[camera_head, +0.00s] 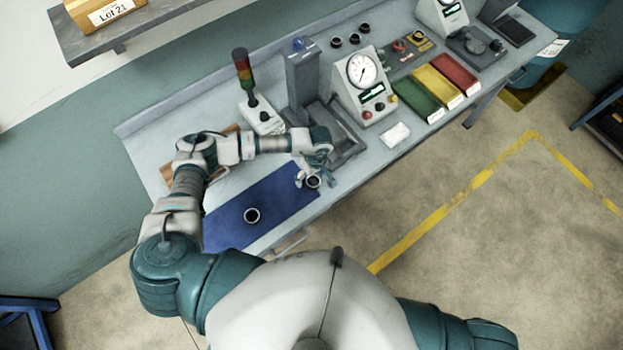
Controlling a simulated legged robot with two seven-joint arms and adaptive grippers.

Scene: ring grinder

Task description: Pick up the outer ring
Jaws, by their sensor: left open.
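A dark ring (252,215) lies on the blue mat (228,226) near the front of the bench. A second dark ring (313,182) is at the mat's right end, at my left gripper's fingers. I cannot tell from their looks which one is the outer ring. My left gripper (309,180) is open, with its fingers close around or just above the second ring; contact is too small to make out. My right gripper is out of view.
A grey press-like machine (303,85) and a dial gauge box (361,83) stand behind the gripper. A signal light (241,69) stands to their left. Green, yellow and red bins (419,99) sit to the right.

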